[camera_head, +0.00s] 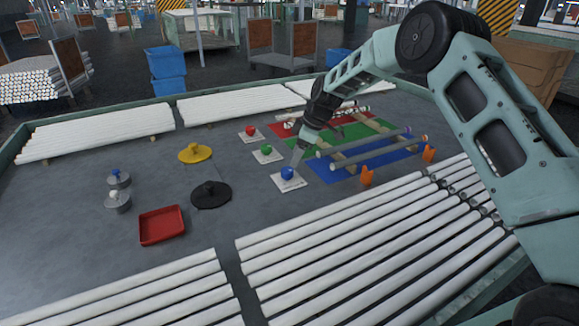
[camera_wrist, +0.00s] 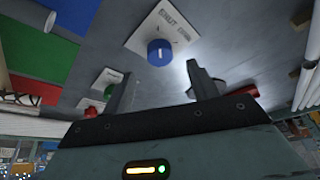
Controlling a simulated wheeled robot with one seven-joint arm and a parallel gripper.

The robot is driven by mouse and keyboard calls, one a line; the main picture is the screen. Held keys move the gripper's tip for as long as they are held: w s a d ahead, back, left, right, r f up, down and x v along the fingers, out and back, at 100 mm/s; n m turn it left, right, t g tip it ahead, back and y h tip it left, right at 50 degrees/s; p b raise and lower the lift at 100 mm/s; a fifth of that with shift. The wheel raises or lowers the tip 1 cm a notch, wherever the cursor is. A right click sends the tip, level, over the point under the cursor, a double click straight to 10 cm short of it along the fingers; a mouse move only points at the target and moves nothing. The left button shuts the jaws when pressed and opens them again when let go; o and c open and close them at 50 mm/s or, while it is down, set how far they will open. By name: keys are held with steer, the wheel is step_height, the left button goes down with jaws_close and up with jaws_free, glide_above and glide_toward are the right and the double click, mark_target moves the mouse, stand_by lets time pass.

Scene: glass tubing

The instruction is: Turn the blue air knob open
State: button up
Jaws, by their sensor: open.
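A blue knob (camera_head: 288,173) with a pale mark on its top sits on a white labelled plate (camera_head: 280,184) on the grey table. The knob also shows in the wrist view (camera_wrist: 160,52), just beyond my fingertips, with lettering on its plate that I cannot read surely. My gripper (camera_head: 300,152) points down close to this knob in the head view. In the wrist view my gripper (camera_wrist: 160,73) has its two fingers apart with nothing between them. A second, smaller blue knob (camera_head: 115,173) stands on a grey round base at the left of the table.
A green knob (camera_head: 266,150) and a red knob (camera_head: 250,132) sit on similar plates behind. Glass tubes (camera_head: 370,145) rest on supports over coloured mats to the right. A red tray (camera_head: 162,225), a black disc (camera_head: 210,194) and a yellow disc (camera_head: 195,153) lie left. White tubes line the front.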

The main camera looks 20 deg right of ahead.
mark_target(288, 169)
steer(key=x, duration=0.6)
steer(key=shift+c, duration=0.3)
steer(key=c, duration=0.9)
